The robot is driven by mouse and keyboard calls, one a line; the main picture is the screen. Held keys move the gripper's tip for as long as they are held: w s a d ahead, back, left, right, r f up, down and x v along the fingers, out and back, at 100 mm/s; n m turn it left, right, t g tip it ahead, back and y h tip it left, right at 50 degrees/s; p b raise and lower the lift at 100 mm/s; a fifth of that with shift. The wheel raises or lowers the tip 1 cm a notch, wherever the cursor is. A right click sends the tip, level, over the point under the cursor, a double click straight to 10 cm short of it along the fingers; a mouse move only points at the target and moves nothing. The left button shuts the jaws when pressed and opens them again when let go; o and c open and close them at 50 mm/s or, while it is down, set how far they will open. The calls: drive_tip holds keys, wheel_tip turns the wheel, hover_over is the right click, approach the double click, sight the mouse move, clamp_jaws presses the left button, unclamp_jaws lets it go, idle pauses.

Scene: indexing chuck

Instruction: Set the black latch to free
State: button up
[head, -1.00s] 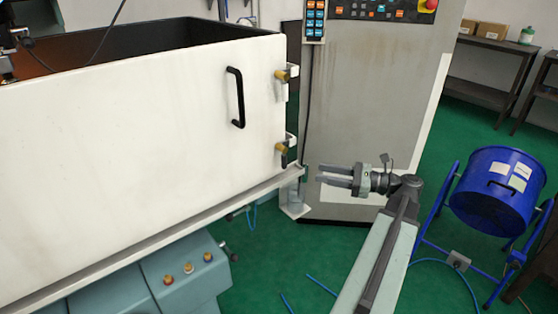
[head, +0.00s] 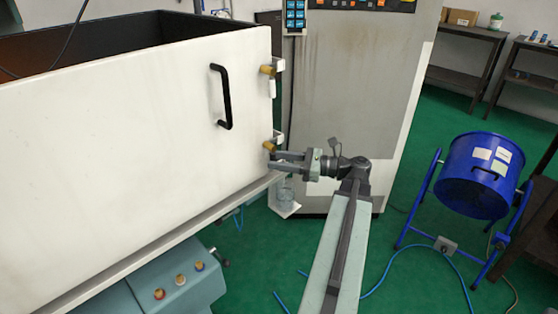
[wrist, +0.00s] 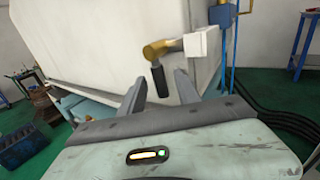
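The black latch is a short black lever (wrist: 158,81) hanging down from a brass pivot (wrist: 156,49) on a white block, in the middle of the wrist view. In the head view its brass pivot (head: 269,146) shows at the lower right edge of the white guard door (head: 130,150), and my gripper mostly hides the lever. My gripper (head: 272,161) is open and lies sideways just below this pivot. In the wrist view my fingers (wrist: 161,80) stand apart, one on each side of the lever's lower end as seen. I cannot tell whether they touch it.
A second brass-pivoted latch (head: 267,70) with a grey lever sits higher on the door edge, and a black door handle (head: 225,97) is left of it. A grey control cabinet (head: 340,110) stands behind my gripper. A blue drum (head: 481,175) is at right.

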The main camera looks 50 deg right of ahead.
drive_tip(key=shift+w+a, duration=0.1)
drive_tip(key=shift+w, duration=0.05)
clamp_jaws()
idle(1.4)
